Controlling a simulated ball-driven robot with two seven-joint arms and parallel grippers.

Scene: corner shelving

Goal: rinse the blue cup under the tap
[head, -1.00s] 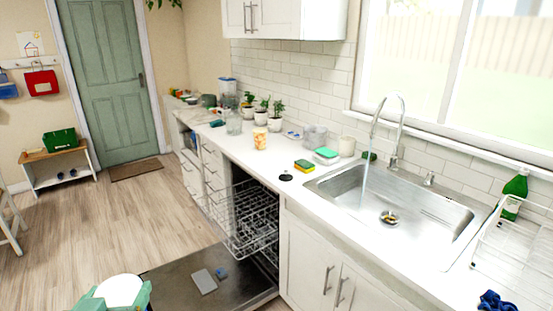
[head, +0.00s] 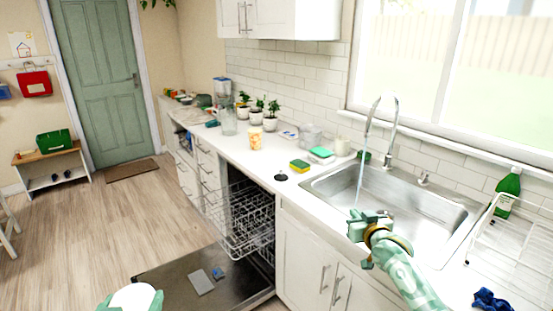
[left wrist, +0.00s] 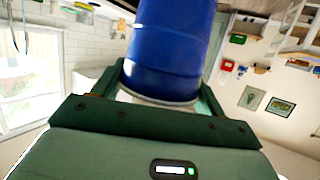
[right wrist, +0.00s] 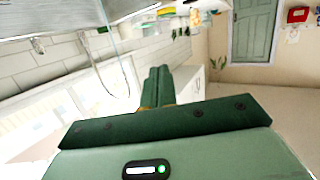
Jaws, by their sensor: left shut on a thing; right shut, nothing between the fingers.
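The blue cup (left wrist: 172,45) is between the fingers of my left gripper (left wrist: 160,95) in the left wrist view. In the head view this gripper (head: 131,300) is at the bottom left, low in front of the open dishwasher, and only a white round face of the held cup shows. The tap (head: 394,125) is running, and a thin stream of water (head: 361,180) falls into the steel sink (head: 425,200). My right gripper (head: 362,220) is over the sink's front edge, by the lower end of the stream. Its fingers (right wrist: 157,85) are together and empty in the right wrist view.
A sponge (head: 299,167), a soap dish (head: 321,155) and a paper cup (head: 255,137) stand on the counter left of the sink. A green bottle (head: 508,192) and a wire rack (head: 515,245) are at right. The dishwasher door (head: 165,280) hangs open below.

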